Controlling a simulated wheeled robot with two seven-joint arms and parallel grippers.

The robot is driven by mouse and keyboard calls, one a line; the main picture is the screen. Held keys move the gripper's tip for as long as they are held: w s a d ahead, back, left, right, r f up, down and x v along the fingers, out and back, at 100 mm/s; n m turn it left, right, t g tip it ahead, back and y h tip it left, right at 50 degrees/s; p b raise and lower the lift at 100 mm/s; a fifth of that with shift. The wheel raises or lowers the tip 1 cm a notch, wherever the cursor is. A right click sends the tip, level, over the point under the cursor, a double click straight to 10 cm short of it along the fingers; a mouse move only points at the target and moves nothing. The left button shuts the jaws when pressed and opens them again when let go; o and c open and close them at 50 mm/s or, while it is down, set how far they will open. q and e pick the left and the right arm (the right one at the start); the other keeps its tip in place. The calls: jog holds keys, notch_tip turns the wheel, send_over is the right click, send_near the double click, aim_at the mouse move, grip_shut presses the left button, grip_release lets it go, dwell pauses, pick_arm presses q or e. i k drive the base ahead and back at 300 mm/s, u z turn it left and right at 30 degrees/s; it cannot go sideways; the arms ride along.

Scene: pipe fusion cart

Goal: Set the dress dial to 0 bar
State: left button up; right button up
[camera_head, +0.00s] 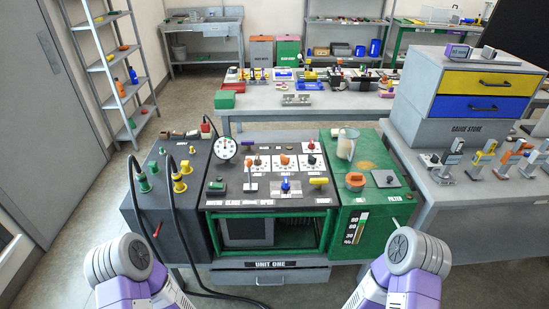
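A dark control panel (265,195) stands on the cart in front of me. A blue knob (285,185) sits lower in the middle. The labels on the plates are too small to read, so I cannot tell which is the dress dial or where it points. A round white gauge (225,148) stands at the panel's back left; its reading is not legible. Only my purple arm links show at the bottom; both grippers are out of view.
Black hoses with green (144,183) and yellow fittings (179,182) rise on the left. A green filter unit (375,205) with an orange knob (355,181) and a clear jug (347,143) stands right. A white upright lever (249,176) and a yellow handle (319,182) flank the blue knob.

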aim_at(311, 160)
jog(key=z, duration=1.25)
jog(key=i, duration=0.75)
jog(key=u, duration=1.95)
